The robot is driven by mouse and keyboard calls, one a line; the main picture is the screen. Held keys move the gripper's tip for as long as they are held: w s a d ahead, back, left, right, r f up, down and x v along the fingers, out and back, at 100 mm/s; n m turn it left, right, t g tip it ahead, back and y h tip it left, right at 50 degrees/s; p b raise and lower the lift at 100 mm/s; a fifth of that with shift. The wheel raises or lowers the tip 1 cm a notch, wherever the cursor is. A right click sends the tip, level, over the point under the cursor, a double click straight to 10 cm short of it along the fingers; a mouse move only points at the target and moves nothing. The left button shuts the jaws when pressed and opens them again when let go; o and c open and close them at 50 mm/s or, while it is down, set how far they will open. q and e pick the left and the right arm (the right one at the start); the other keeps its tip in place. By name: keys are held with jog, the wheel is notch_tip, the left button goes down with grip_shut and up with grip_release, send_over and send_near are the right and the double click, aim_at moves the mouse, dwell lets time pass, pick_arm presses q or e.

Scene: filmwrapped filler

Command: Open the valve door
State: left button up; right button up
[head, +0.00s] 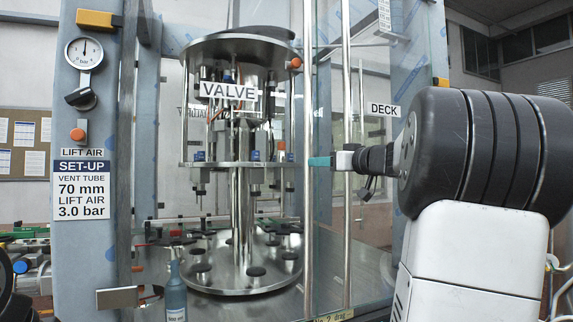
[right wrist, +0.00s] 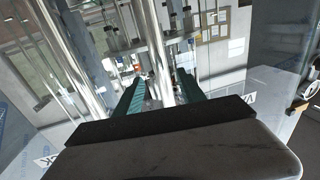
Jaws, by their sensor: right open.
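The valve door is a clear pane with a VALVE label (head: 228,91), in front of the round steel filler. A tall steel bar (head: 308,200) stands upright along its right edge. My right gripper (head: 320,161) reaches in from the right, its teal fingertips at this bar. In the right wrist view the gripper (right wrist: 158,90) is open, and the bar (right wrist: 155,40) shows between its two fingers. I cannot tell how deep the bar sits between them. The door looks shut. My left gripper is not in view.
A second steel bar (head: 347,235) stands close right, by the pane with the DECK label (head: 384,111). A grey post with a gauge (head: 85,53) and a SET-UP sign (head: 82,190) stands left. A blue-grey bottle (head: 175,293) stands at the lower left.

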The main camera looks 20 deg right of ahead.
jog(key=x, duration=0.7)
jog(key=shift+a, duration=0.1)
grip_shut()
dwell(1.2)
